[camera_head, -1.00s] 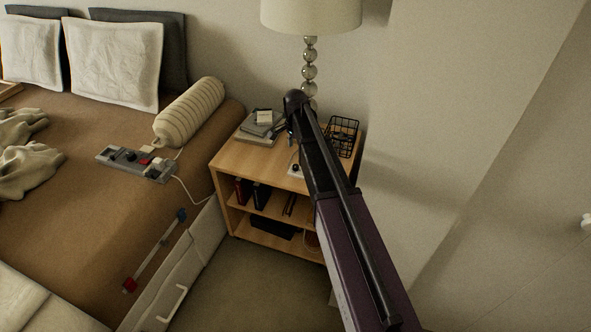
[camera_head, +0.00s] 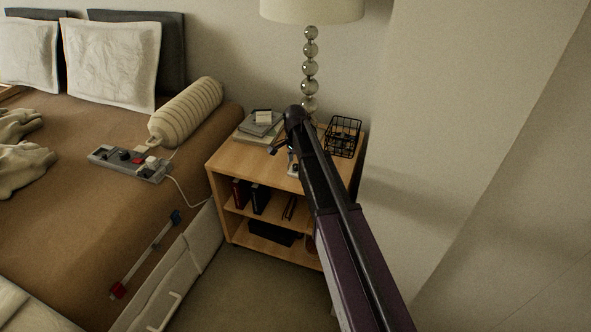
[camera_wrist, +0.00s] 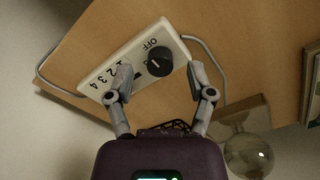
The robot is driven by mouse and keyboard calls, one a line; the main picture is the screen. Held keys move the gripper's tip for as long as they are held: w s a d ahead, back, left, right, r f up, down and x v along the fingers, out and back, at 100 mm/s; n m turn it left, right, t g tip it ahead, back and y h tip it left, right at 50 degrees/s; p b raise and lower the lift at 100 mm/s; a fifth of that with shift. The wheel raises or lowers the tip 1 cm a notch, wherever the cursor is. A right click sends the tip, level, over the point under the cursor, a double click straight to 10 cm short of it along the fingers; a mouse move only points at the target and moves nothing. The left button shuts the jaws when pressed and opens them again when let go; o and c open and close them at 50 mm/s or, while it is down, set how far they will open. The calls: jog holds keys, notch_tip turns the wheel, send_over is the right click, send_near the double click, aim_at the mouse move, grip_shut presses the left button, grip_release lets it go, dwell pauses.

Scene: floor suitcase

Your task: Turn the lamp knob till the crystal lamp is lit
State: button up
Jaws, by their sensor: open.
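The crystal lamp (camera_head: 310,62), a stack of clear balls under a pale shade (camera_head: 312,8), stands at the back of the nightstand and shows no glow. In the wrist view, the lamp knob (camera_wrist: 159,61) is a round black dial on a white control box (camera_wrist: 124,56) marked OFF and 1 to 4. My gripper (camera_wrist: 164,82) is open, its fingers to either side of the knob, with no clear contact seen. A lamp ball (camera_wrist: 248,155) and base show at lower right.
The wooden nightstand (camera_head: 233,159) also bears books (camera_head: 258,127) and a black wire basket (camera_head: 343,137). A cable loops round the control box. The bed (camera_head: 60,215) is at left, with a grey switch panel (camera_head: 130,163) and a bolster (camera_head: 186,110). A wall is close at right.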

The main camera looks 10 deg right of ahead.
jog(key=shift+f+b, duration=0.4)
jog(key=shift+f, duration=0.25)
grip_shut()
